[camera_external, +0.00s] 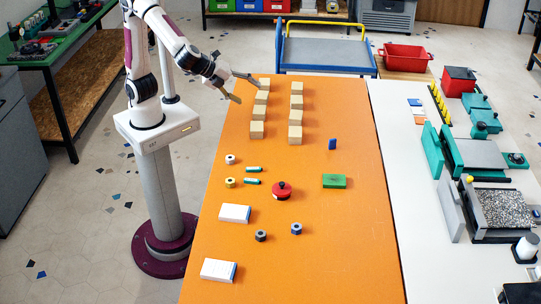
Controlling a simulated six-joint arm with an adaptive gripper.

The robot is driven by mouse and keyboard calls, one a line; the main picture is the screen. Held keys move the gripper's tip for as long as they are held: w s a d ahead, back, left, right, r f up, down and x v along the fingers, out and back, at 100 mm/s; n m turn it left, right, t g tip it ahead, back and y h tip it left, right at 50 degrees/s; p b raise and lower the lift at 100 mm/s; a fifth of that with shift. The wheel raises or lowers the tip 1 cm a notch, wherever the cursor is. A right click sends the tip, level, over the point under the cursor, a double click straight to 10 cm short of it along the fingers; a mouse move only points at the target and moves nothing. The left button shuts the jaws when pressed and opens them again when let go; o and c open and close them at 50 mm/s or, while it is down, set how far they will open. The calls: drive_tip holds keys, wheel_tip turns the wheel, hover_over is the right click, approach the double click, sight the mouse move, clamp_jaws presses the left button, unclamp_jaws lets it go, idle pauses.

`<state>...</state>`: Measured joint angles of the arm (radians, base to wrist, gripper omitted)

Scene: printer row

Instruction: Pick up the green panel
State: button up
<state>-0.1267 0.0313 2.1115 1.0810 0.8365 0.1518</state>
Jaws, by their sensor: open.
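The green panel (334,181) is a small flat green block. It lies on the orange table (350,250), right of the middle, to the right of a red round object. My gripper (247,90) is open and empty. It is over the far left part of the table, beside the left row of wooden blocks, well away from the green panel. Nothing covers the panel in this view.
Two rows of wooden blocks (296,111) stand at the far end. The red round object (281,191), a blue block (332,144), small cylinders, hex nuts (296,229) and white boxes (219,270) lie around. The table's near right area is clear.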

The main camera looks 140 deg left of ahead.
drive_tip(key=w+a+f+m+t+y, duration=0.1)
drive_tip(key=w+a+f+m, duration=0.3)
drive_tip(key=w, duration=0.4)
drive_tip(key=w+a+f+m+t+y, duration=0.1)
drive_tip(key=w+a+f+m, duration=0.35)
drive_tip(key=w, duration=0.35)
drive_tip(key=w+a+f+m+t, duration=0.2)
drive_tip(key=w+f+m, duration=0.4)
drive_tip(key=w+f, duration=0.25)
drive_tip(key=m+t+h, duration=0.2)
drive_tip(key=m, duration=0.2)
approach(333, 179)
drive_tip(key=shift+w+a+f, duration=0.25)
drive_tip(key=shift+w+f, duration=0.1)
drive_tip(key=shift+w, duration=0.15)
drive_tip(key=shift+y, duration=0.3)
drive_tip(key=shift+x, duration=1.25)
drive_tip(key=shift+w+a+f, duration=0.1)
drive_tip(key=shift+a, duration=0.05)
drive_tip(key=shift+x, duration=2.4)
